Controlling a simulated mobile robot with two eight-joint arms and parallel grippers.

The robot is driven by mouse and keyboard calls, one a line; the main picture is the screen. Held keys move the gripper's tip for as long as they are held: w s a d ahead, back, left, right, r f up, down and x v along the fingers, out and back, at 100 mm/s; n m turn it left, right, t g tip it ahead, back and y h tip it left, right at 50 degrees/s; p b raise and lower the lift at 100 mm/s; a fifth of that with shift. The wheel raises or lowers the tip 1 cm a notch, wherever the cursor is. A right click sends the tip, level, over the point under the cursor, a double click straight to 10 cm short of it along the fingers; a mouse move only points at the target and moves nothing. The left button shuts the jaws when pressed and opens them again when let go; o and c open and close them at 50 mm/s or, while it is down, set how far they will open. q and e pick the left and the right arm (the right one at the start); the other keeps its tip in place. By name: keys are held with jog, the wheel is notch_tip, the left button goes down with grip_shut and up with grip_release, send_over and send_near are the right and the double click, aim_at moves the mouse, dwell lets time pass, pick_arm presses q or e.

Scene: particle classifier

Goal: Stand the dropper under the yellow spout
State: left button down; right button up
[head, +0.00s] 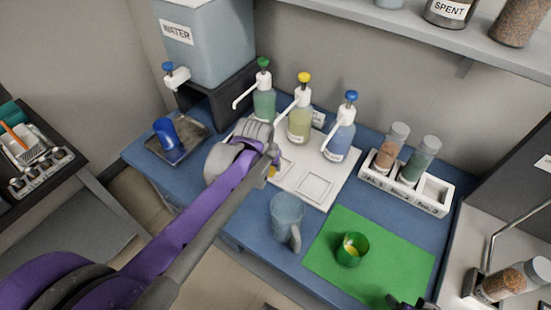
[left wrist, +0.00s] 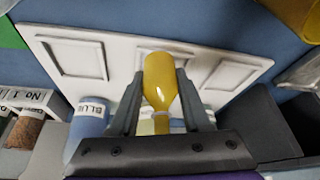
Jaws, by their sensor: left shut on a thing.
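The dropper has a yellow rubber bulb (left wrist: 160,80), upright-looking between the fingers of my left gripper (left wrist: 159,100), which is shut on it. In the head view, my left gripper (head: 270,162) is over the left part of the white tray (head: 318,166), in front of the pump bottles; only a bit of yellow shows there. The dropper's lower part is hidden. The yellow-topped pump bottle (head: 299,122) stands in the middle, its white spout (head: 287,103) pointing to the front left. A dark piece of my right gripper (head: 408,303) shows at the bottom edge; its jaws are unclear.
Green (head: 264,100) and blue (head: 340,138) pump bottles flank the yellow one. A grey-blue mug (head: 287,215) stands in front of the tray. A green cup (head: 352,249) stands on the green mat (head: 400,262). A tube rack (head: 405,192) is right; a blue cup (head: 165,133) is left.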

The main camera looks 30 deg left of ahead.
pick_arm(q)
jog(key=shift+w+a+f, duration=0.15)
jog(key=shift+w+f, duration=0.15)
jog(key=shift+w, duration=0.3)
jog(key=shift+w+a+f, duration=0.1)
jog(key=shift+w+f, duration=0.2)
jog(key=shift+w, duration=0.3)
pick_arm(e)
jog(key=shift+f, duration=0.1)
pick_arm(q)
jog(key=shift+w+a+f, duration=0.15)
jog(key=shift+w+f, duration=0.45)
jog(key=shift+w, duration=0.15)
jog(key=shift+w+a+f, duration=0.15)
jog(key=shift+w+f, duration=0.45)
jog(key=shift+w, duration=0.15)
pick_arm(e)
jog(key=shift+f, duration=0.15)
pick_arm(q)
jog(key=shift+b, duration=0.3)
pick_arm(e)
jog(key=shift+f, duration=0.1)
pick_arm(q)
jog(key=shift+c, duration=1.8)
grip_release()
jog(key=shift+f, duration=0.1)
